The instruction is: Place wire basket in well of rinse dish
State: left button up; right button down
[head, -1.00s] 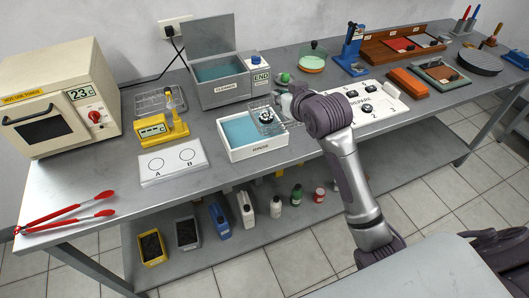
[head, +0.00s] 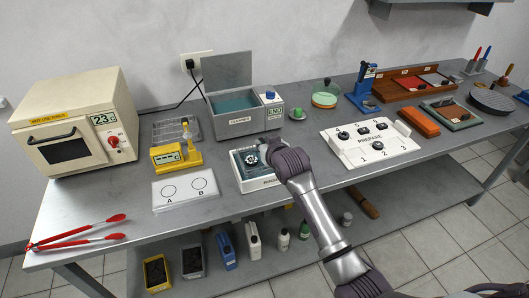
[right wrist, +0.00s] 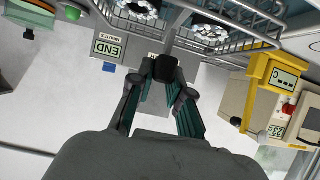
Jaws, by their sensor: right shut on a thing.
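The rinse dish (head: 260,184) is a white box with a blue well, on the bench in front of the cleaner. The wire basket (head: 237,158) shows over the dish's well, with metal parts in it. In the right wrist view the basket's wires (right wrist: 225,47) and round toothed parts show at the top. My right gripper (head: 268,146) is at the dish's right back side; in the right wrist view my right gripper (right wrist: 166,72) is shut on the basket's upright handle. I cannot tell whether the basket touches the well floor. My left gripper is not in view.
The cleaner (head: 233,125) with raised lid stands right behind the dish. A yellow device (head: 168,157) and the white A/B plate (head: 185,190) are to the left. The white PREPARE board (head: 345,150) is to the right. Red tongs (head: 80,235) lie at the left front.

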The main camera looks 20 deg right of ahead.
jog(key=shift+f, duration=1.7)
jog(key=shift+f, duration=0.1)
jog(key=c, duration=1.1)
grip_release()
jog(key=shift+s+f, duration=0.1)
jog(key=shift+r, duration=0.2)
jog(key=v, duration=1.2)
jog(key=shift+d, duration=0.1)
